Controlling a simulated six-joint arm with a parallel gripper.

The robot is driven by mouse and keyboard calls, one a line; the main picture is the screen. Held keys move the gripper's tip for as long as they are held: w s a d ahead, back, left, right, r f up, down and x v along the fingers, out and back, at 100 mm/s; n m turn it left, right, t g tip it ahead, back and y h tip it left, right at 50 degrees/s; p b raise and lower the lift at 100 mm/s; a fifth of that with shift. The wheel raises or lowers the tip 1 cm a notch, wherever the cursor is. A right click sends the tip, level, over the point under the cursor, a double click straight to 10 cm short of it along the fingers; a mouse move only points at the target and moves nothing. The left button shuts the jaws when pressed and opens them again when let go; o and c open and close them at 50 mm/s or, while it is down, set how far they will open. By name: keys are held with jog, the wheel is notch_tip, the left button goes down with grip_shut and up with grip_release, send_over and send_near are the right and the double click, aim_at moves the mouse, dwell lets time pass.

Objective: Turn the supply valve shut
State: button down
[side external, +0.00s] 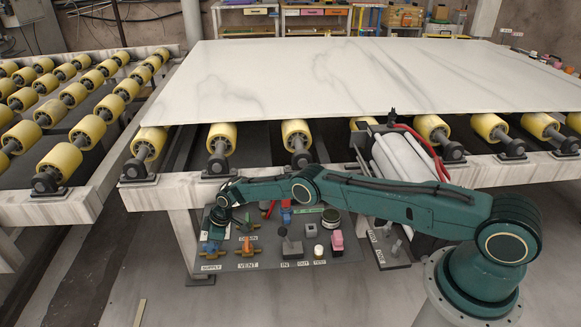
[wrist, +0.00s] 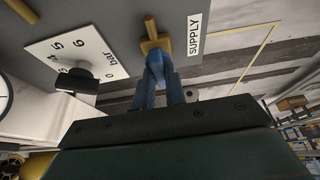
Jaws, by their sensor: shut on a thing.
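The supply valve shows in the wrist view as a brass body (wrist: 151,42) beside the SUPPLY label (wrist: 194,34). The blue handle and the fingers are hard to tell apart. In the side view my gripper (side external: 215,222) comes down over the panel's left end and partly hides the valve.
The VENT valve (side external: 247,247) is close on the right. A bar-scale plate (wrist: 75,48) is beside the valve in the wrist view. The roller table with its stone slab (side external: 370,80) stands behind and above.

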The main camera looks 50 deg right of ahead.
jog(key=shift+n, duration=0.7)
jog(key=c, duration=1.4)
grip_release()
jog(key=shift+c, duration=0.2)
jog(key=shift+d+r, duration=0.15)
jog(key=shift+r, duration=0.2)
jog(key=shift+r, duration=0.15)
jog(key=v, duration=1.2)
jog(key=shift+d+r, duration=0.3)
jog(key=shift+r, duration=0.05)
